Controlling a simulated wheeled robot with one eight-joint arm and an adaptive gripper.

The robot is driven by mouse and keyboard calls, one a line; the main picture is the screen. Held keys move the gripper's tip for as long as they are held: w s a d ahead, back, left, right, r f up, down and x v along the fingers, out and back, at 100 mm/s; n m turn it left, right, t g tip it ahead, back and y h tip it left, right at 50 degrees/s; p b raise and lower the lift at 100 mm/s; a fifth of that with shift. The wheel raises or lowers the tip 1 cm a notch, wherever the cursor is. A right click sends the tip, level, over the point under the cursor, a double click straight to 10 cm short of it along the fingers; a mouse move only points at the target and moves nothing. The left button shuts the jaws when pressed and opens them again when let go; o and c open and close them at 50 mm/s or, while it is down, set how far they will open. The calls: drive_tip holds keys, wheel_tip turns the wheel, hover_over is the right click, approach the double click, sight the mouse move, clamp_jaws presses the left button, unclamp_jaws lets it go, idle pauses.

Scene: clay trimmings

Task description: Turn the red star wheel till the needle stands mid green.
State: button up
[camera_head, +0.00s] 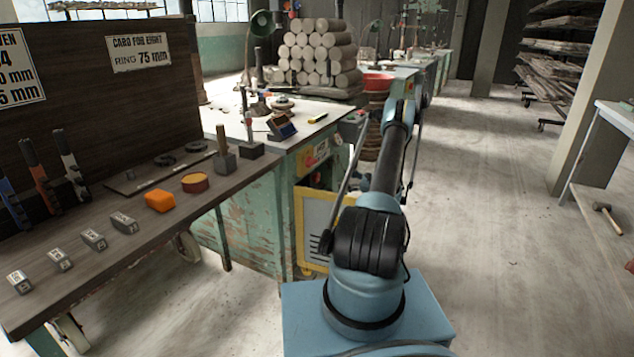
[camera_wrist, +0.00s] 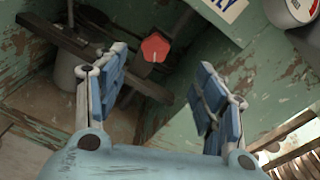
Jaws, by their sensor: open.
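A small red, roughly five-sided wheel (camera_wrist: 154,47) shows at the upper middle of the wrist view, in front of a dark recess between worn green panels. A round gauge (camera_wrist: 292,9) with a grey rim and a pale face is cut off at the top right corner; I cannot make out its needle or a green band. My gripper (camera_wrist: 164,78) is open and empty. Its two blue-padded fingers stand wide apart, with the red wheel seen between them and apart from both. I cannot make out the wheel, the gauge or my gripper in the head view.
A white sign (camera_wrist: 222,6) with blue letters is above the recess. In the head view, a wooden bench (camera_head: 130,262) with small blocks stands at left, beside a green worktable (camera_head: 245,215).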

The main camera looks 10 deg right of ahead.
wheel_tip(320, 180, down, 3)
drive_tip(key=d, duration=0.1)
approach(318, 178)
drive_tip(key=shift+m+t, duration=0.3)
drive_tip(key=shift+m, duration=0.1)
drive_tip(key=x, duration=1)
drive_tip(key=shift+w+a+f, duration=0.15)
drive_tip(key=shift+w+f, duration=0.05)
drive_tip(key=shift+f, duration=0.05)
